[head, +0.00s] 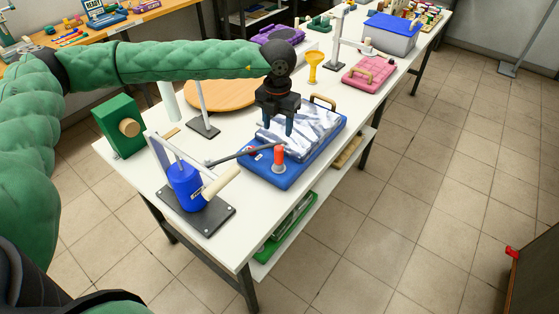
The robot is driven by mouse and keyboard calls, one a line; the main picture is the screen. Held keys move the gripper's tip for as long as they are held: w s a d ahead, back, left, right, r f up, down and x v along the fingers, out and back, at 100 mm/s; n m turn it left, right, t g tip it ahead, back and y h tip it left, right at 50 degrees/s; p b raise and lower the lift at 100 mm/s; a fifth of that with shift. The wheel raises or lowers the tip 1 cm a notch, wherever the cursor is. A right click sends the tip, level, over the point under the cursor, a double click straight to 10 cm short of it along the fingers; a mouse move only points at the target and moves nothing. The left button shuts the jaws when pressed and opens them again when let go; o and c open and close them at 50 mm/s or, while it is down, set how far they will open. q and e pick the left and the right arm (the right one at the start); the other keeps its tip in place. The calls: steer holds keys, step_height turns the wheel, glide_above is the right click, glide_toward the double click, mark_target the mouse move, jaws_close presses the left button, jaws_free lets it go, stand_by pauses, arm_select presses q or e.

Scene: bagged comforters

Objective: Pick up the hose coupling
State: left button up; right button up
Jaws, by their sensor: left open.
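The hose coupling seems to be the small red-orange upright piece (279,154) near the front corner of a blue base (283,185). It stands on a pale round fitting (279,169). A thin grey hose (240,154) runs from beside the blue hand pump (185,185) toward it; the exact joint is too small to tell. My left gripper (279,128) points down just above the red piece, with its two dark fingers apart and nothing visible between them. It hides part of the silvery-white bag (313,128) on the blue base. My right gripper is out of view.
The pump stands on a dark plate at the table's (160,240) near left corner. A green box (118,126) with a wooden knob, a lamp-like stand (204,125) and a round wooden board lie behind. A yellow funnel (313,68) and pink case (369,72) are farther back.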

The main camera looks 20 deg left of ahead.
mark_target(279, 147)
arm_select(q)
step_height(279, 147, down, 4)
steer(key=b, duration=0.3)
steer(key=shift+f, duration=0.25)
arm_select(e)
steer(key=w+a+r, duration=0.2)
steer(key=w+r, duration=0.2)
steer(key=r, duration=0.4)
arm_select(q)
steer(key=shift+f+p, duration=0.55)
steer(key=shift+f, duration=0.7)
steer(key=f+p, duration=0.1)
steer(key=f, duration=0.1)
steer(key=f+p, duration=0.1)
steer(key=f, duration=0.1)
steer(key=shift+w+d+p, duration=0.1)
steer(key=shift+w+p, duration=0.1)
steer(key=shift+p, duration=0.2)
steer(key=shift+f, duration=0.55)
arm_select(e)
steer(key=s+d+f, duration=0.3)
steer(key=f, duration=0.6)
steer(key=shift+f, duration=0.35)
arm_select(q)
jaws_close()
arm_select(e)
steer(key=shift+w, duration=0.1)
arm_select(q)
steer(key=shift+r, duration=0.15)
